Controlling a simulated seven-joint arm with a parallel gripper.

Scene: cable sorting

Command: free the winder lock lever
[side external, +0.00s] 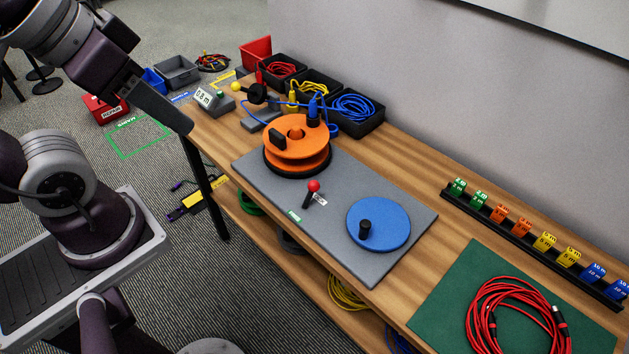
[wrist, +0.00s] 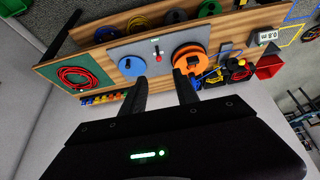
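The winder lock lever (side external: 313,187) is a short dark stick with a red ball knob. It stands on the grey base plate (side external: 375,268) between the orange reel (side external: 308,140) and the blue crank disc (side external: 388,215), leaning slightly right in the side view. The lever also shows in the wrist view (wrist: 158,51), beyond the fingertips. My gripper (wrist: 160,77) is open and empty, its two black fingers apart, in the air away from the lever. In the side view my arm is at the upper left; the finger opening cannot be made out there.
A red cable coil (side external: 515,318) lies on a green mat (side external: 440,308). A rack of coloured tags (side external: 530,240) runs along the wall. Black bins (side external: 372,126) with cables and a blue-plugged cable (side external: 313,108) stand near the reel. The space above the plate is clear.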

